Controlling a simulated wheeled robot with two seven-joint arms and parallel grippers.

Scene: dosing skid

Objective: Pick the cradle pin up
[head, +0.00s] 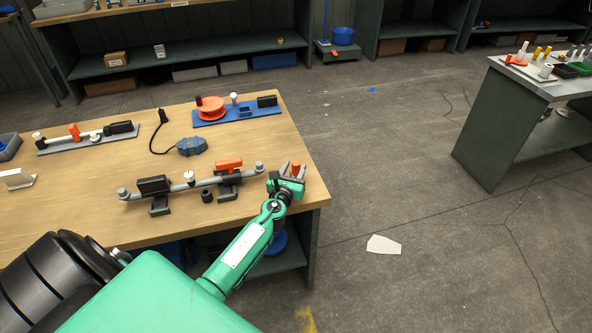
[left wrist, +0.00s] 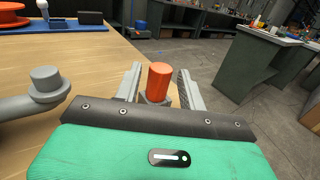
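An orange upright cylinder, which looks like the cradle pin (head: 296,168), stands near the table's right edge. In the left wrist view the pin (left wrist: 158,80) rises from a dark grey base, partly hidden by my gripper's body. My left gripper (head: 292,172) is at the pin, with one finger on each side of it. Its fingers (left wrist: 160,88) are open in the left wrist view, and a narrow gap seems to show on both sides of the pin. My right gripper is not in view.
A grey pipe assembly (head: 205,181) with a black block and an orange block lies just left of my gripper. A blue board (head: 222,119) with an orange disc stands behind. Bare floor (head: 400,190) lies right of the table (head: 110,210).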

